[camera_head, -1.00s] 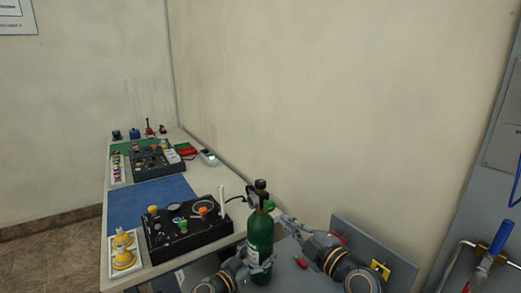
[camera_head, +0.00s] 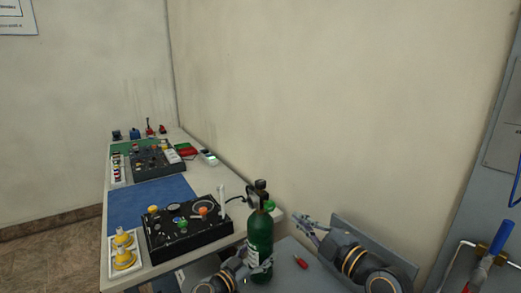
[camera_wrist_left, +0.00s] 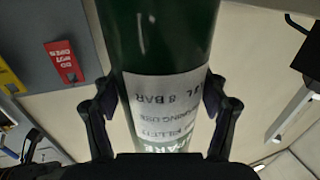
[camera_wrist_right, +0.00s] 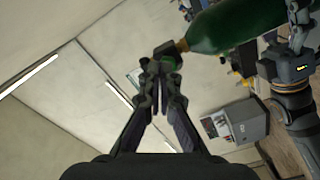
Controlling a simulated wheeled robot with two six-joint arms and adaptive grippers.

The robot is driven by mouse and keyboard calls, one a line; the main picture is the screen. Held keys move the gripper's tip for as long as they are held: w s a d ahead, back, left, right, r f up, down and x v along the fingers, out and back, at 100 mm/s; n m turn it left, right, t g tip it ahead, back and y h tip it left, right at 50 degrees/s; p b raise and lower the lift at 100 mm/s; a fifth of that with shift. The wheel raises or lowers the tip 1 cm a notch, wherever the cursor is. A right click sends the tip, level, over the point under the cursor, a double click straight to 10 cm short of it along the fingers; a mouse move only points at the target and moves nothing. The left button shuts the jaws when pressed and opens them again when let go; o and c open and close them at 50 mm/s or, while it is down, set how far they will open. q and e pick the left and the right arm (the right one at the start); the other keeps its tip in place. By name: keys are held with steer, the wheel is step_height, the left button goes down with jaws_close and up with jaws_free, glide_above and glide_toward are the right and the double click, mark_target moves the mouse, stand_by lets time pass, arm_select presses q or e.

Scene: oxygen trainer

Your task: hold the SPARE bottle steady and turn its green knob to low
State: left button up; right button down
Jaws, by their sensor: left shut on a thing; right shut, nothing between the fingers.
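The SPARE bottle is a green cylinder (camera_head: 260,236) with a black valve top (camera_head: 260,186), standing upright in the head view. Its green knob (camera_head: 269,206) shows at the right of the valve. My left gripper (camera_head: 258,267) is shut around the lower body. In the left wrist view its fingers (camera_wrist_left: 161,100) press both sides of the white-labelled bottle (camera_wrist_left: 165,40). My right gripper (camera_head: 308,222) is shut and empty, to the right of the bottle and apart from it. In the right wrist view its closed tips (camera_wrist_right: 160,72) overlap the knob (camera_wrist_right: 172,62), partly hiding it.
A bench at the left holds a black control panel (camera_head: 187,228), a blue mat (camera_head: 150,202) and yellow fittings (camera_head: 123,250). A red item (camera_head: 301,262) lies on the grey surface right of the bottle. A wall and a cabinet with a blue handle (camera_head: 502,237) bound the right side.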

steer(key=x, duration=0.6)
steer(key=shift+a+f, duration=0.25)
steer(key=shift+f, duration=0.05)
stand_by(0.8)
steer(key=shift+s+a+f, duration=0.3)
steer(key=shift+a+f, duration=0.2)
steer(key=shift+f, duration=0.4)
steer(key=v, duration=0.6)
steer(key=shift+w+d, duration=0.15)
steer(key=shift+d, duration=0.2)
